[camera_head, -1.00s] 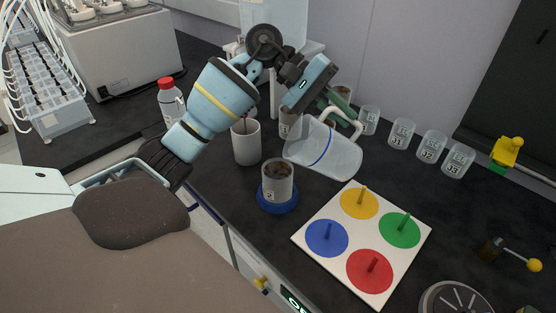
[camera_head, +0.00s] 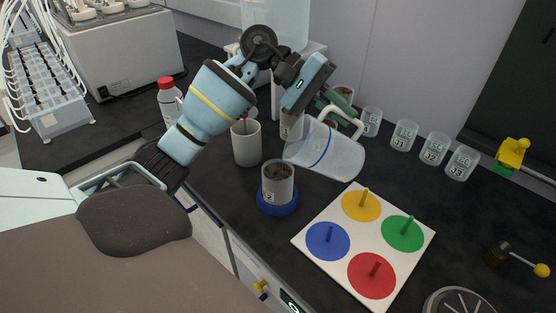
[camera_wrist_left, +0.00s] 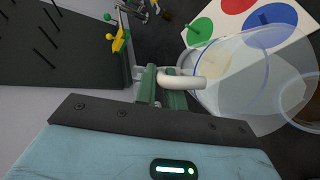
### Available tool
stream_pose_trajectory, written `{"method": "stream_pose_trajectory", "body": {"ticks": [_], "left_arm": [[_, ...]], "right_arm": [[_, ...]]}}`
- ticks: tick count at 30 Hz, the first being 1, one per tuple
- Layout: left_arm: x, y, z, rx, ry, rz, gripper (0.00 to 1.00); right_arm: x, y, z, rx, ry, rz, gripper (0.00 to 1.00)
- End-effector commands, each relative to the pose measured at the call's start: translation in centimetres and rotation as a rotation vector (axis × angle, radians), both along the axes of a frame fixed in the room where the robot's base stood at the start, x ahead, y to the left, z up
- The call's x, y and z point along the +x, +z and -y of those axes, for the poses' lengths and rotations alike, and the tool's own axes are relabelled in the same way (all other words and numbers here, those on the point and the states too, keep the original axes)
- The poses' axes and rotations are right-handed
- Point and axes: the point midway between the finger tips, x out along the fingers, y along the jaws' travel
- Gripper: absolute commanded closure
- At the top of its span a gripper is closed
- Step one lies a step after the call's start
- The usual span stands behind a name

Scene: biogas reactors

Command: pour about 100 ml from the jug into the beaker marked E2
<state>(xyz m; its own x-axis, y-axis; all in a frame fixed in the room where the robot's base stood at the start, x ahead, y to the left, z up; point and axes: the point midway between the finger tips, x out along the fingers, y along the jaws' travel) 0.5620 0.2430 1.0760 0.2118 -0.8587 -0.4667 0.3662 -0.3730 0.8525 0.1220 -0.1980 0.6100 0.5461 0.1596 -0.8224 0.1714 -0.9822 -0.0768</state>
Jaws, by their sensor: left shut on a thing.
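My left gripper (camera_head: 338,108) is shut on the handle (camera_head: 349,118) of the clear jug (camera_head: 345,157), which has a blue line around it. The jug is tilted well over, above the bench and to the upper right of a beaker (camera_head: 277,188) in the head view. That beaker holds dark brown matter and stands on a blue round base (camera_head: 277,206); its label is only partly legible, ending in 2. The left wrist view shows the gripper (camera_wrist_left: 165,85) on the handle and the jug (camera_wrist_left: 232,80). I cannot make out any liquid or stream. My right gripper is not in view.
A white cup (camera_head: 246,148) and another beaker (camera_head: 290,126) stand behind the beaker on the base. A white board (camera_head: 365,238) with coloured discs and pegs lies to the right. Several labelled clear cups (camera_head: 434,150) line the back. A red-capped bottle (camera_head: 169,102) stands left.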

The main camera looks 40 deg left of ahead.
Motion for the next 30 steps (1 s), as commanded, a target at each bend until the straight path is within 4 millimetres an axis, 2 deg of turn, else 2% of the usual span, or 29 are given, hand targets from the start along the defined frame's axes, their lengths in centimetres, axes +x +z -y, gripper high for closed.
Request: {"method": "stream_pose_trajectory", "body": {"ticks": [18,30], "left_arm": [[-0.3,0.6,-0.4,-0.042,0.001,0.036,1.0],[-0.3,0.8,-0.4,-0.047,0.0,0.041,1.0]], "right_arm": [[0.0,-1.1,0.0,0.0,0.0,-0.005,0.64],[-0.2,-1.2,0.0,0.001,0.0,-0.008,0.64]]}}
